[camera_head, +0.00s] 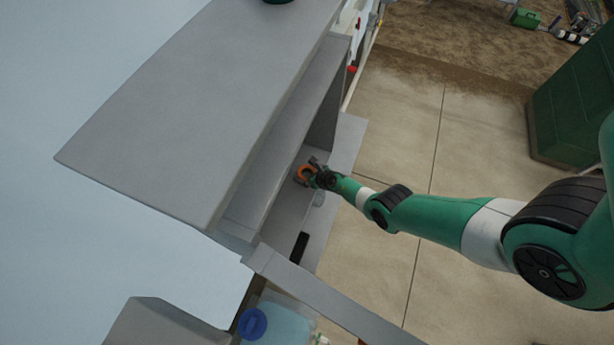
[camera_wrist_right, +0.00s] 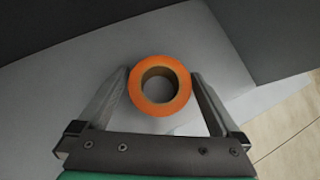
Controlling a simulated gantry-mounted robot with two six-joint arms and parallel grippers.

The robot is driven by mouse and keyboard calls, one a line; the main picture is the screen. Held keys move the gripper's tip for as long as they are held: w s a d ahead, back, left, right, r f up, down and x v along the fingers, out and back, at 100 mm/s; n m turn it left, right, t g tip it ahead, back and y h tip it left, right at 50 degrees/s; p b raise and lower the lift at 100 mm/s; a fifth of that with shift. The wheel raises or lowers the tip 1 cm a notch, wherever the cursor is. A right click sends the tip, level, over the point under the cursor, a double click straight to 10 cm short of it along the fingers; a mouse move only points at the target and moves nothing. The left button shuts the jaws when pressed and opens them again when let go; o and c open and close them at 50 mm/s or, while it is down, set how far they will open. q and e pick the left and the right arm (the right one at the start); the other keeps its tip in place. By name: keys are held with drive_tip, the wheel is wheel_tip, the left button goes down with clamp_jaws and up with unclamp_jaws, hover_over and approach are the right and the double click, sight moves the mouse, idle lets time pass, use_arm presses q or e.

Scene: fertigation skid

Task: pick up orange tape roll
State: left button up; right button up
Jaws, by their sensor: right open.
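The orange tape roll (camera_wrist_right: 160,104) lies flat on a grey shelf in the right wrist view, its round hole facing the camera. My right gripper (camera_wrist_right: 161,82) is open, with one finger on each side of the roll. I cannot tell whether the fingers touch it. In the head view the orange tape roll (camera_head: 303,173) shows small on the lower shelf, at the tip of my right gripper (camera_head: 311,170), whose arm comes in from the right. My left gripper is not in view.
The grey shelf unit (camera_head: 200,105) has a wide top board overhanging the lower shelf (camera_head: 287,215). A black object (camera_head: 299,248) lies on that shelf, nearer the bottom of the picture. A blue-capped container (camera_head: 252,323) stands below. A green cabinet (camera_head: 570,105) stands at right; the floor between is clear.

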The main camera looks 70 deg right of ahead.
drive_tip(key=shift+c, duration=0.3)
drive_tip(key=c, duration=1.1)
drive_tip(key=shift+r, duration=0.2)
